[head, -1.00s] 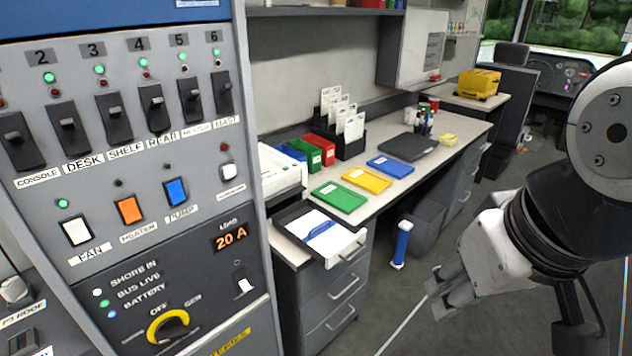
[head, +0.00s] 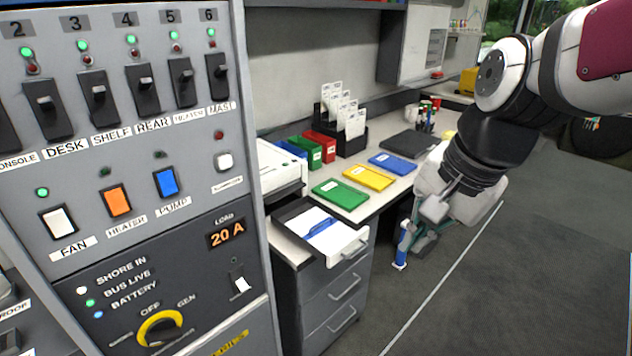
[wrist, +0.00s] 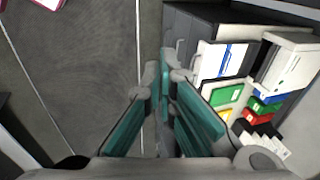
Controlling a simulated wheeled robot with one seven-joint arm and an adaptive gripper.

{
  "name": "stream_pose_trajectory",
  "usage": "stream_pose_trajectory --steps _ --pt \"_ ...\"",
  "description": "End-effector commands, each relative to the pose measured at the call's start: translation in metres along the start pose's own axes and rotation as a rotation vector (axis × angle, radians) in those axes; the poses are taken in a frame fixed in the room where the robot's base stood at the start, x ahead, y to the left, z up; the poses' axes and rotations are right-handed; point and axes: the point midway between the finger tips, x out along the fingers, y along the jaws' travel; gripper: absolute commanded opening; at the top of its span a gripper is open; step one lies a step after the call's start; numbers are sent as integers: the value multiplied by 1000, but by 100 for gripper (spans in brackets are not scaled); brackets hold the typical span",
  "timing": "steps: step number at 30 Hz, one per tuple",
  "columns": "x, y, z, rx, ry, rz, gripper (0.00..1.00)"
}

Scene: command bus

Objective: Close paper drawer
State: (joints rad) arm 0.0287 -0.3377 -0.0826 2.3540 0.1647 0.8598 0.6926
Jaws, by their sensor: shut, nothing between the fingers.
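The paper drawer (head: 340,250) is the top drawer of the grey cabinet under the desk. It is pulled out, with white paper and a blue item (head: 320,228) inside. The drawer also shows in the wrist view (wrist: 205,60), right of my fingers. My gripper (head: 412,240) is shut and empty, out over the aisle to the right of the drawer and apart from it. In the wrist view my gripper's fingers (wrist: 163,75) come together over the floor.
A switch panel (head: 130,180) fills the left. The desk holds a printer (head: 275,170), green (head: 340,194), yellow (head: 368,178) and blue (head: 392,163) trays. The aisle floor (head: 500,290) is clear.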

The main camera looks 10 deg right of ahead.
Motion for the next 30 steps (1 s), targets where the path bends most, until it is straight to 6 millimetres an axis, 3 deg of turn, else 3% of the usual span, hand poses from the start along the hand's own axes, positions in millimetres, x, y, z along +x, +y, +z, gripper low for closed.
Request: stream_pose_trajectory --steps 1,7,15,21,30 --pt "22 -8 -14 122 -18 7 0" --pt "91 -36 -66 652 -53 27 0" --pt "194 -46 -131 1308 -46 79 0" --pt "234 -44 -155 1563 -25 95 0" --pt "262 -42 -156 1607 -21 100 0"
